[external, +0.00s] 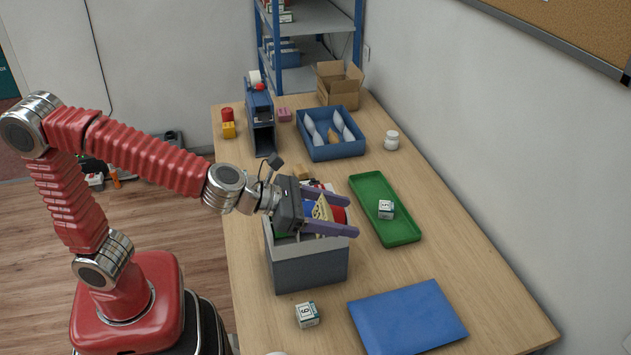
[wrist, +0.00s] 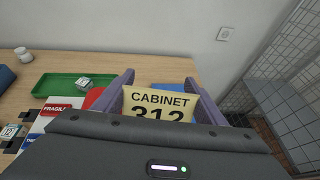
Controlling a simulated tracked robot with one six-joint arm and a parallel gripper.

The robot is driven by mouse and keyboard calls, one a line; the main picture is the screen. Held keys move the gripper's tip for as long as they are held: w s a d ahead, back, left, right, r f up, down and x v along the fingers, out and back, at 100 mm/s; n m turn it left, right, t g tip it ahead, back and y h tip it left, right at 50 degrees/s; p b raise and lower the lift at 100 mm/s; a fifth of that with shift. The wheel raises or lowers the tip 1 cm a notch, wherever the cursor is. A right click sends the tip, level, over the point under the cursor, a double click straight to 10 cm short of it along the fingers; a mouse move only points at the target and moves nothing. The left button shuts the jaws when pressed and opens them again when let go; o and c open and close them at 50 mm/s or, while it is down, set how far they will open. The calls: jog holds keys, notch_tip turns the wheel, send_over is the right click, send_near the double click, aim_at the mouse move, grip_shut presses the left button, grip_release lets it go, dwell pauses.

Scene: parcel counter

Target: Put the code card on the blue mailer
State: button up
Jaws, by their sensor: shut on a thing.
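The code card (wrist: 160,104) is pale yellow and reads "CABINET 312" in the wrist view, its lower edge hidden by my gripper's body. My gripper (external: 325,212) is shut on the card, with a purple finger at each side. In the external view the card (external: 322,208) shows between the fingers, held up over the grey bin. The blue mailer (external: 408,318) lies flat on the table to the right of the bin, apart from the card. Nothing rests on it. A blue patch (wrist: 240,119) beside the right finger in the wrist view looks like part of it.
The grey bin (external: 307,270) holds several items below my gripper. A small white numbered cube (external: 307,315) stands near the mailer. A green tray (external: 402,231) holds another cube (external: 385,209). A blue tray (external: 345,149) is farther back.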

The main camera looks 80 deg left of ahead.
jog(key=w+d+f+n+y, duration=0.1)
jog(key=w+d+f, duration=0.1)
jog(key=d+f, duration=0.2)
jog(key=w+d+f+y, duration=0.1)
jog(key=w+d+f, duration=0.2)
jog(key=d+f, duration=0.2)
jog(key=w+d+f+n+y, duration=0.1)
jog(key=d+f, duration=0.4)
jog(key=f, duration=0.5)
jog(key=shift+w+d+n, duration=0.25)
jog(key=shift+w+n, duration=0.05)
jog(key=shift+w, duration=0.4)
jog(key=shift+w+n+y, duration=0.3)
jog(key=shift+w+y, duration=0.05)
jog(key=shift+y, duration=0.05)
jog(key=r+n+y, duration=0.1)
jog(key=w+a+r+n+y, duration=0.1)
jog(key=r+g+y, duration=0.1)
jog(key=shift+w+a+r+n, duration=0.15)
jog(key=shift+w+a+n, duration=0.05)
jog(key=shift+w+n, duration=0.2)
send_over(389, 327)
jog(key=shift+f, duration=3.15)
